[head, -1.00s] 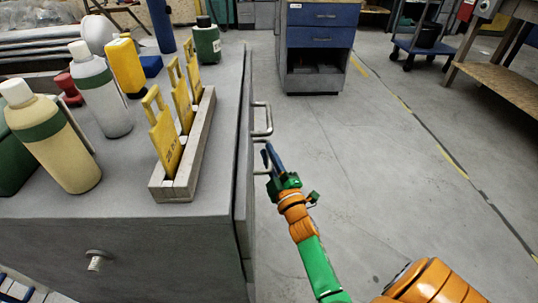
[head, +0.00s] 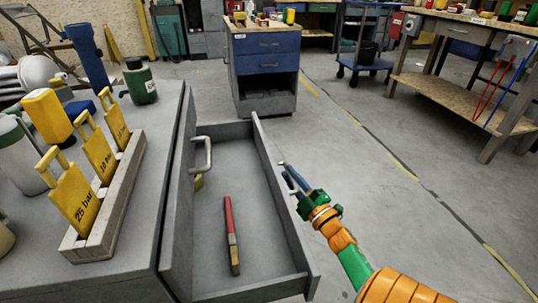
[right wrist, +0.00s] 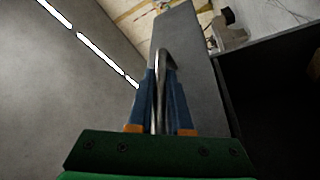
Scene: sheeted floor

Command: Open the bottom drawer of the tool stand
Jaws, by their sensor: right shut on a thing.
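The grey tool stand (head: 135,225) is at the left in the head view. Its bottom drawer (head: 275,190) is pulled well out to the right, and its inside shows. A red-handled tool (head: 231,230) lies in it, with a small yellow thing partly hidden near the stand. An upper metal handle (head: 207,152) sits on the closed front above. My right gripper (head: 289,178) is at the outer side of the drawer front. In the right wrist view its blue fingers (right wrist: 160,90) are shut on the metal drawer handle (right wrist: 161,60). My left gripper is out of view.
On the stand top are a rack (head: 105,205) with yellow tags, a green bottle (head: 140,82) and other bottles. A blue cabinet (head: 265,65) stands behind, and a workbench (head: 465,85) at the right. The floor right of the drawer is clear.

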